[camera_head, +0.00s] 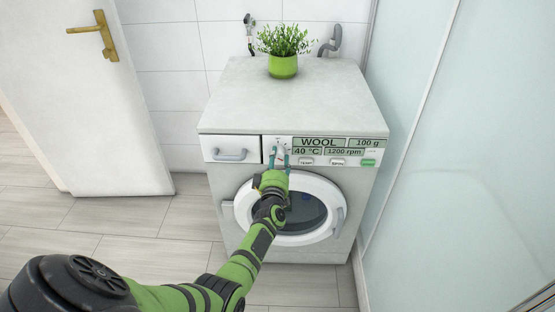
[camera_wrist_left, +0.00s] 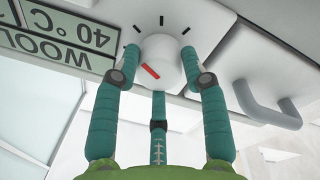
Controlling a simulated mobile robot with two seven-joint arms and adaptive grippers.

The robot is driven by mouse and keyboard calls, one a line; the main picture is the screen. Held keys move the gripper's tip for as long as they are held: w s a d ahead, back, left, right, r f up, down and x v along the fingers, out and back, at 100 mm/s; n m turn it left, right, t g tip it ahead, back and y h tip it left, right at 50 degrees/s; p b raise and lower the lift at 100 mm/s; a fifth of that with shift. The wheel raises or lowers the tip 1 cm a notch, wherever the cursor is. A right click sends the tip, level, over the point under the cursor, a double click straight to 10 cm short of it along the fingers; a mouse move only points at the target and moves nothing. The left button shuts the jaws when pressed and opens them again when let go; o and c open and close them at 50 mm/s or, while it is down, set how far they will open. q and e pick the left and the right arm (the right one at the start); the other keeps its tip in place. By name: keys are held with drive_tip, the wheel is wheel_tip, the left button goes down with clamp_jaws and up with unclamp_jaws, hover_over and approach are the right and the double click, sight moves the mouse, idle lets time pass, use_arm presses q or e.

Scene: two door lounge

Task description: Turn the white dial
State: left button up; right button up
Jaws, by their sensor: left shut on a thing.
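The white dial (camera_head: 280,147) is on the washing machine's front panel, between the drawer and the display. In the left wrist view the dial (camera_wrist_left: 163,62) is round with a red mark, and black tick marks surround it. My left gripper (camera_head: 279,160) has its teal fingers on either side of the dial, shut on it. In the left wrist view the fingertips of my left gripper (camera_wrist_left: 162,80) sit at the dial's two sides, and a third finger lies below it. The display (camera_head: 339,146) reads WOOL, 40 °C, 1200 rpm and 100 g. My right gripper is not in view.
The washing machine (camera_head: 240,105) has a drawer with a grey handle (camera_head: 230,155) left of the dial and a round door (camera_head: 328,195) below. A green potted plant (camera_head: 283,66) stands on top. A white door (camera_head: 90,110) is at left, a frosted glass panel (camera_head: 450,160) at right.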

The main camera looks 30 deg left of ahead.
use_arm(q)
drive_tip(key=shift+a+r, duration=0.1)
drive_tip(key=shift+a, duration=0.15)
drive_tip(key=o, duration=1.1)
drive_tip(key=shift+s, duration=0.1)
drive_tip(key=shift+o, duration=0.2)
drive_tip(key=shift+d, duration=0.1)
drive_tip(key=shift+s+d, duration=0.2)
drive_tip(key=shift+d, duration=0.05)
drive_tip(key=v, duration=1.1)
drive_tip(key=shift+s, duration=0.2)
